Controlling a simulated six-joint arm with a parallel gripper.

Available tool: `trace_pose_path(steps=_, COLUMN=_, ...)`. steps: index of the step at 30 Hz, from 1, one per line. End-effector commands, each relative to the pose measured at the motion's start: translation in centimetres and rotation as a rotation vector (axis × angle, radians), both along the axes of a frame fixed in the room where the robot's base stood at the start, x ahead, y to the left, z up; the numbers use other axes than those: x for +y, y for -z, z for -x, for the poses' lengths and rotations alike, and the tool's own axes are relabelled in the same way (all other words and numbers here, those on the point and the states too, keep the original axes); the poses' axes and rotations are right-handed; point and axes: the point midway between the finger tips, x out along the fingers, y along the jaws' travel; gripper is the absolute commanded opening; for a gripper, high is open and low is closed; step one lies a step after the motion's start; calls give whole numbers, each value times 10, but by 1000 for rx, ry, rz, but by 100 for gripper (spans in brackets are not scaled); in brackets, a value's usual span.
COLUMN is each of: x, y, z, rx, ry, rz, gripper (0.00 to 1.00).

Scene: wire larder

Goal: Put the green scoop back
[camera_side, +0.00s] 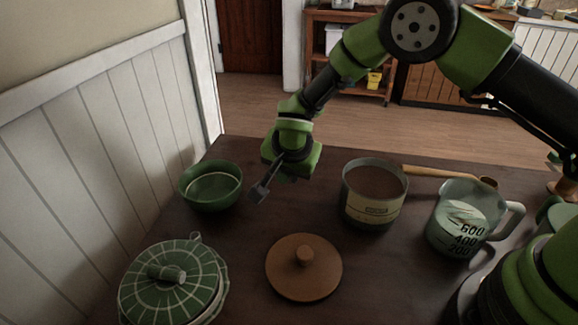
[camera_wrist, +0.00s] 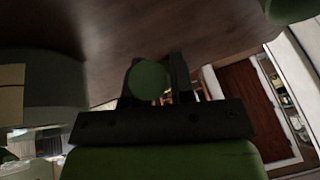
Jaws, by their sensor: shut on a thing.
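My gripper (camera_side: 261,189) hangs over the table between the green bowl and the canister. In the wrist view my gripper (camera_wrist: 158,78) is shut on a round green piece, which I take to be part of the green scoop (camera_wrist: 148,80). Most of the scoop is hidden, and I cannot make it out in the side view. The canister (camera_side: 370,210) stands open to the right of my gripper, with brown contents inside and a pale label. Its round wooden lid (camera_side: 304,268) appears to lie flat on the table in front.
A green bowl (camera_side: 210,202) stands left of my gripper. A green lidded dish (camera_side: 172,283) is at the front left. A measuring jug (camera_side: 463,225) stands right of the canister, with a long wooden utensil (camera_side: 440,172) behind. A panelled wall (camera_side: 100,140) bounds the left.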

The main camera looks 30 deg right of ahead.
Motion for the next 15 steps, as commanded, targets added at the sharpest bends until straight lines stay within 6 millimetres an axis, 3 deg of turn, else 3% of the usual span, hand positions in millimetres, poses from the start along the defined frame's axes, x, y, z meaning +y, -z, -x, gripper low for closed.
trace_pose_path(steps=2, x=0, y=2, z=0, rx=0, ry=0, rz=0, gripper=0)
trace_pose_path(steps=3, x=0, y=2, z=0, rx=0, ry=1, rz=0, gripper=29)
trace_pose_path(steps=6, x=0, y=2, z=0, rx=0, ry=1, rz=0, gripper=52)
trace_pose_path(steps=15, x=0, y=0, z=0, rx=0, ry=1, rz=0, gripper=52)
